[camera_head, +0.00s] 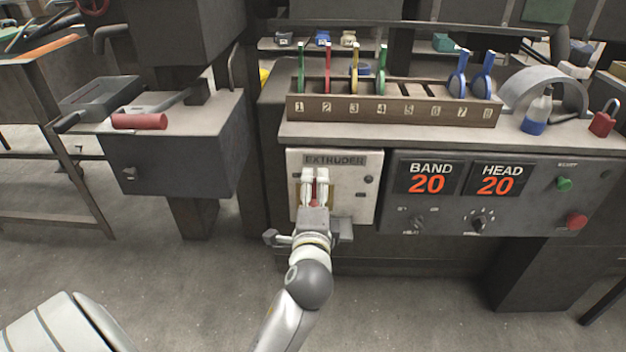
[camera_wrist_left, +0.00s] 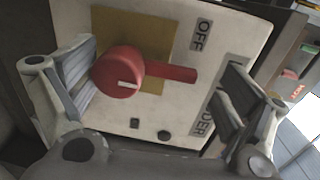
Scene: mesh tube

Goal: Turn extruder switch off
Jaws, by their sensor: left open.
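The extruder switch is a red rotary handle (camera_wrist_left: 120,72) on a yellow plate (camera_wrist_left: 150,25) of a pale panel, with a round hub and a straight lever. In the wrist view its lever points right, towards the EXTRUDER lettering, below the OFF label (camera_wrist_left: 201,35). In the head view the panel (camera_head: 368,205) is on the machine front, and my gripper hides most of the switch. My left gripper (camera_head: 315,175) is open at the panel, its fingers on either side of the handle in the wrist view (camera_wrist_left: 160,88). The left finger appears very close to the hub; contact is unclear.
Right of the panel is a control box with BAND (camera_head: 430,178) and HEAD (camera_head: 497,180) displays, both reading 20, a green button (camera_head: 564,184) and a red button (camera_head: 577,221). A numbered rack (camera_head: 395,110) stands above. A grey vise-like block (camera_head: 175,150) is at left.

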